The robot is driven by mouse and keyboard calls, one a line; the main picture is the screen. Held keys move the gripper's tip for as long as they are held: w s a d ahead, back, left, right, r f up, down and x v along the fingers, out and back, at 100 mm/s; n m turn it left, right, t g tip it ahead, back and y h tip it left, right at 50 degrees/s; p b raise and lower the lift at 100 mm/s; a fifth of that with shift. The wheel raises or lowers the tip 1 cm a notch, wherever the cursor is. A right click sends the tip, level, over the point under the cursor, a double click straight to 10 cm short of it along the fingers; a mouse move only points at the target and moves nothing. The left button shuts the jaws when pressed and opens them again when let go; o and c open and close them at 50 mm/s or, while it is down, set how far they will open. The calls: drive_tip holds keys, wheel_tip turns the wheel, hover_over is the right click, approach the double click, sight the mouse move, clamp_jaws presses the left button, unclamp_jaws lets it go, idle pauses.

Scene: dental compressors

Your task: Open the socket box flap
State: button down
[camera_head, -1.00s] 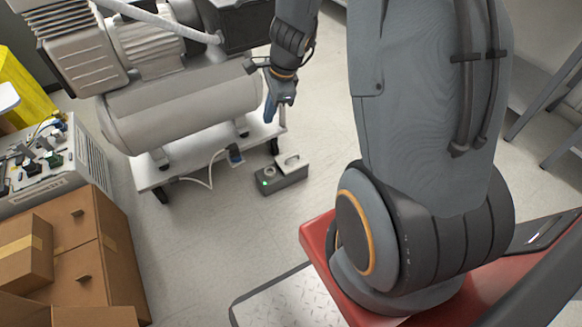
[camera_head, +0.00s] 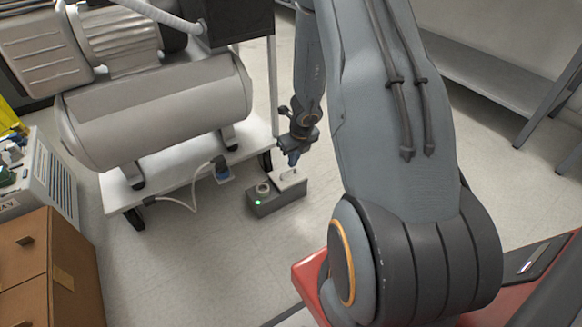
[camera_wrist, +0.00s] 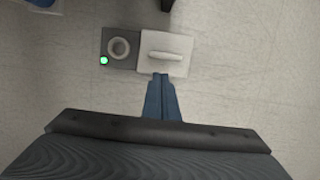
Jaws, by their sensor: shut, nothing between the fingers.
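The socket box (camera_head: 268,202) is a small grey box on the floor, with a green light and a round socket on its left part. Its pale flap (camera_head: 288,180) covers the right part and lies flat, with a raised handle. In the wrist view the box (camera_wrist: 113,65) is at the top centre, and the flap (camera_wrist: 164,68) is right of the socket. My gripper (camera_head: 293,160) is shut and empty, with blue fingers. In the wrist view its fingertips (camera_wrist: 160,78) overlap the flap's near edge, just below the handle. I cannot tell whether they touch.
A white cart (camera_head: 180,172) carrying a compressor tank (camera_head: 155,110) stands behind and left of the box. The floor before the socket box is clear.

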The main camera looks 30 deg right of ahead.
drive_tip(key=b, duration=0.7)
approach(288, 180)
drive_tip(key=shift+x, duration=2.7)
